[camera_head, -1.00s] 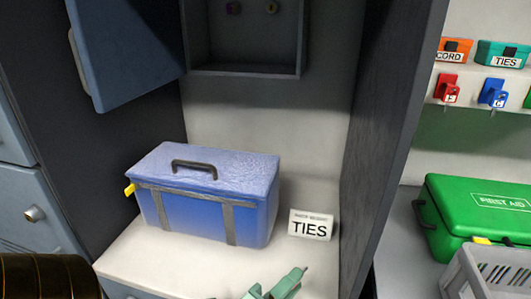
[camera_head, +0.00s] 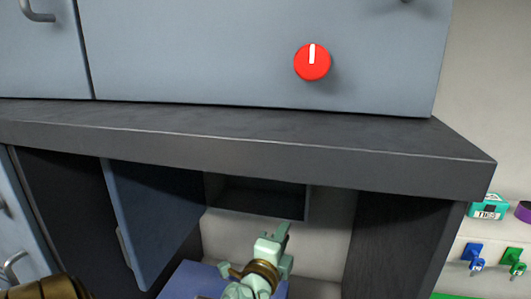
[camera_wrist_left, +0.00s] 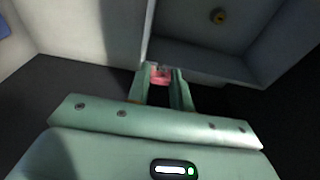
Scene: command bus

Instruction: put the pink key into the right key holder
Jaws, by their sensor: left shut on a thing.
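The pink key (camera_wrist_left: 160,74) shows as a small pink piece between my left gripper's fingertips in the left wrist view; the rest of it is hidden. My left gripper (camera_wrist_left: 161,80) is shut on it, in front of the lower edge of a dark, open-fronted box. In the head view my left gripper (camera_head: 276,240) is raised just below that box (camera_head: 255,200), and the key cannot be made out. My right gripper is not in view.
A thick dark ledge (camera_head: 240,138) overhangs the recess, below a panel with a red knob (camera_head: 312,62). A blue-grey door (camera_head: 160,220) stands open at left. A blue case (camera_head: 190,281) lies below.

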